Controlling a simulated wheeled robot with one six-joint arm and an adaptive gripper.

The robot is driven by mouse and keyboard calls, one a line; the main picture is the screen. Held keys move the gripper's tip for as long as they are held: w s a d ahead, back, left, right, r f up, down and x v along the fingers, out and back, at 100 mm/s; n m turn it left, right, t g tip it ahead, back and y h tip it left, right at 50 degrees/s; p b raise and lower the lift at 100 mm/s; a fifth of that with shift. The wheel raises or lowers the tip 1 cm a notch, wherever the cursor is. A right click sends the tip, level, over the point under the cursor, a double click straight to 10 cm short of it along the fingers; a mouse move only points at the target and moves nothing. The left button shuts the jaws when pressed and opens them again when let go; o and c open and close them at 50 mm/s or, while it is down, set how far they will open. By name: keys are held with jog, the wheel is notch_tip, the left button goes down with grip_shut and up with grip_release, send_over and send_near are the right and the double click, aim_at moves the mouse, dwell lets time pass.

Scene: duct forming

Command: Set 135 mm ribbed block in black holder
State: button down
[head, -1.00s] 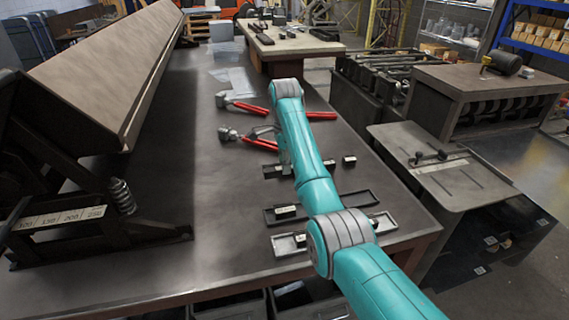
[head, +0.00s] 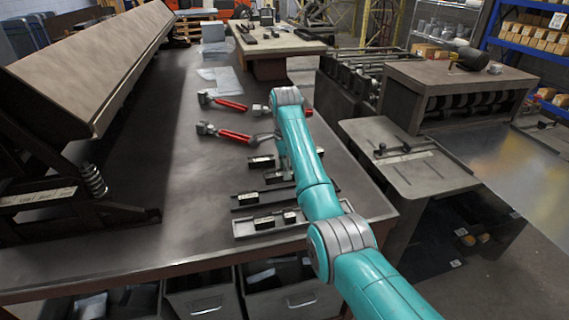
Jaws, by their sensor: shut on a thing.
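The black holder (head: 325,192) is a long dark tray on the bench, partly hidden behind my arm. A small black block (head: 248,198) with a pale label sits in its left part. My gripper (head: 282,163) points down just behind the holder, largely covered by my arm. It is shut on what looks like a dark block (head: 279,177); ribs and size markings are too small to read. Another dark block (head: 261,162) lies to its left.
Red-handled tools (head: 236,136) lie behind. A long folding machine (head: 95,75) bounds the left. The bench between is clear.

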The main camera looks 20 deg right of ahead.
jog(key=shift+f, duration=3.2)
jog(key=c, duration=0.7)
grip_release()
jog(key=shift+o, duration=0.2)
jog(key=shift+f, duration=0.1)
